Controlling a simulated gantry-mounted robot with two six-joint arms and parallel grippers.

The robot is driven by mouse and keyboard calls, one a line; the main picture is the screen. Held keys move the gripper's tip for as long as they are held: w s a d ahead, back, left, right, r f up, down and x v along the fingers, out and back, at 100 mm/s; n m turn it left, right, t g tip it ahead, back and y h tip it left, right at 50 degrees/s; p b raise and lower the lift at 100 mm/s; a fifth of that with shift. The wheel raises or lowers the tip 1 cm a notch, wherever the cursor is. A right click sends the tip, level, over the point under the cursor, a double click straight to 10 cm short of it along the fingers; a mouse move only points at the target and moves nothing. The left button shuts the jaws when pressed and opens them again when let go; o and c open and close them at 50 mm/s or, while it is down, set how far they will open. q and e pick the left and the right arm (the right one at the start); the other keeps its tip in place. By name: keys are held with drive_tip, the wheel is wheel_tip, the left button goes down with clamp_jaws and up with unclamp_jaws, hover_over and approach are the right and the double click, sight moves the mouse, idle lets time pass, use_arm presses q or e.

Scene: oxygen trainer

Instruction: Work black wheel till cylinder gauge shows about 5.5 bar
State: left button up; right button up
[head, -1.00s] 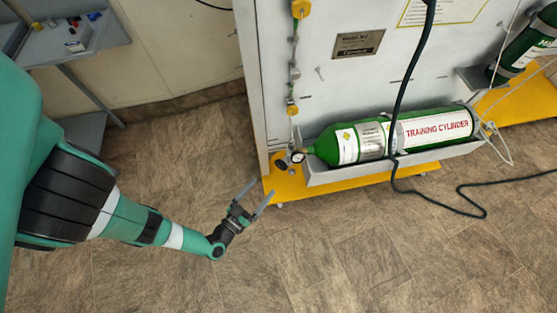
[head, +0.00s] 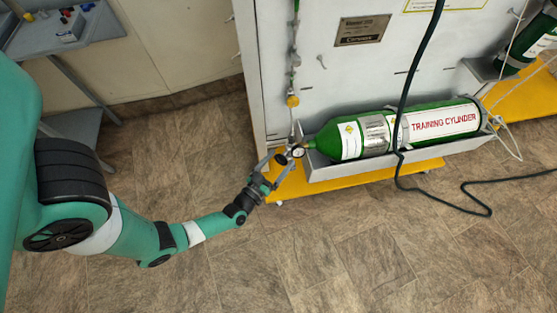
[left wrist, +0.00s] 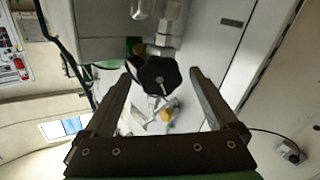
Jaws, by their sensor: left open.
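The black wheel (left wrist: 158,76) shows in the left wrist view as a dark knob on a metal valve fitting. It lies between the two fingers in the picture, with a gap on each side. In the head view the round cylinder gauge (head: 298,151) sits at the neck of the green training cylinder (head: 345,140); its needle is too small to read. My left gripper (head: 280,162) is open at the valve, just left of the gauge. It also shows in the left wrist view (left wrist: 160,77). I cannot tell how deep the wheel sits between the fingers. My right gripper is not in view.
The cylinder lies in a grey tray (head: 375,166) on a yellow base (head: 330,186) against the white panel (head: 300,70). A black hose (head: 400,130) hangs across the cylinder to the floor. A shelf (head: 95,35) stands at upper left. The floor (head: 330,250) in front is clear.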

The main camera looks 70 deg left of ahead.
use_arm(q)
drive_tip(key=c, duration=1.4)
drive_tip(key=shift+o, duration=0.2)
drive_tip(key=n, duration=0.5)
drive_tip(key=o, duration=1.4)
drive_tip(key=shift+c, duration=0.2)
